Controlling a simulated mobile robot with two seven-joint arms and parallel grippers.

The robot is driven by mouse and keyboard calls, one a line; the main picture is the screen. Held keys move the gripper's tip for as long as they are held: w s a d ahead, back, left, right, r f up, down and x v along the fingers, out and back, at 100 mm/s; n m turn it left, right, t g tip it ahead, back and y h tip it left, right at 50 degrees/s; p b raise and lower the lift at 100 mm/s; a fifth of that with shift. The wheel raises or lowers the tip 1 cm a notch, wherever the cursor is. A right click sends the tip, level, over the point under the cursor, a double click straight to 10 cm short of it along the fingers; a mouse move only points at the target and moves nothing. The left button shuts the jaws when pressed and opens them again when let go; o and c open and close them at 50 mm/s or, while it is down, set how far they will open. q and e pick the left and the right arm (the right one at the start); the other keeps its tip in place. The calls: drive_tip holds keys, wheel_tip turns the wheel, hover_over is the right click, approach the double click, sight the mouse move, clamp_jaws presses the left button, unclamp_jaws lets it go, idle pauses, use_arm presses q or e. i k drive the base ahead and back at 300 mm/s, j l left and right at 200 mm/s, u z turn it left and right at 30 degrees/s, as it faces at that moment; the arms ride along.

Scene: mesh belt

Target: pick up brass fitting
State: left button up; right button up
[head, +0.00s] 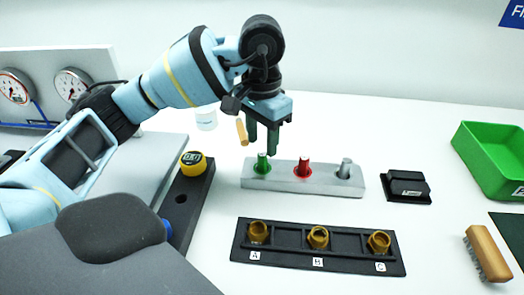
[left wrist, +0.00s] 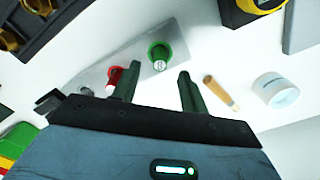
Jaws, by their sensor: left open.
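Several brass fittings stand in a black rack (head: 320,261) at the front of the table, in slots marked A, B and C. Fitting A (head: 258,232) is at the left, fitting B (head: 318,237) in the middle and fitting C (head: 379,242) at the right. In the left wrist view, part of the rack (left wrist: 62,22) and fittings (left wrist: 40,6) show at the upper left. My left gripper (head: 260,143) is open and empty, above and behind the rack, near the green peg (head: 262,163). My right gripper is not in view.
A grey block (head: 330,185) holds green, red (head: 303,168) and grey pegs behind the rack. A black holder with a yellow-topped part (head: 193,162) is left. A black block (head: 405,186), green bin (head: 490,165) and brush (head: 486,252) are right.

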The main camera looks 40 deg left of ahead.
sight(319, 238)
drive_tip(key=k, duration=1)
